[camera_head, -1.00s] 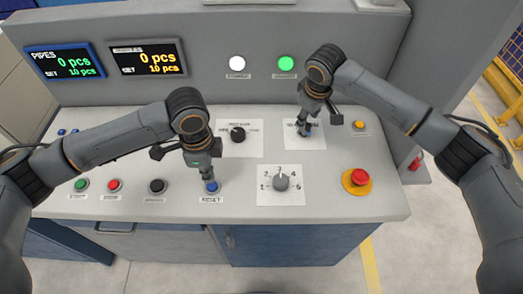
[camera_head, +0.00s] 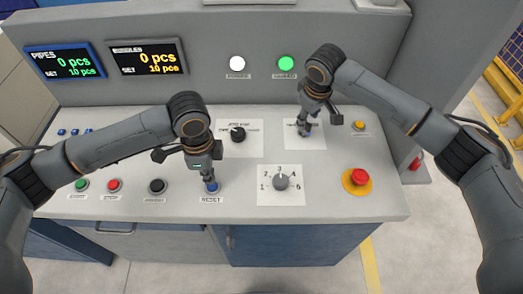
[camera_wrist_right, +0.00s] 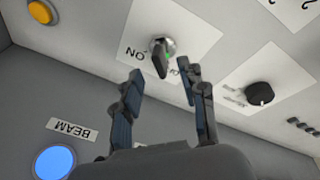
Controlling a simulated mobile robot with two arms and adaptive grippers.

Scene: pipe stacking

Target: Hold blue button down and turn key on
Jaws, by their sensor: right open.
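The blue button (camera_head: 212,188), labelled RESET, is on the front row of the grey console. My left gripper (camera_head: 210,183) points down at it with its fingertips close together, at or just above the button top. I cannot tell whether the button is pressed. The key switch (camera_wrist_right: 160,46) sits on a white plate marked ON in the right wrist view, its dark key sticking out. My right gripper (camera_wrist_right: 162,72) is open, with one finger on each side of the key's line. In the head view my right gripper (camera_head: 305,131) largely hides the key.
A selector knob (camera_head: 281,182) and a black knob (camera_head: 238,134) lie between the arms. A red emergency button (camera_head: 360,177) and a yellow button (camera_head: 359,125) are at the right. Green (camera_head: 82,184), red (camera_head: 114,185) and black (camera_head: 157,186) buttons line the front left.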

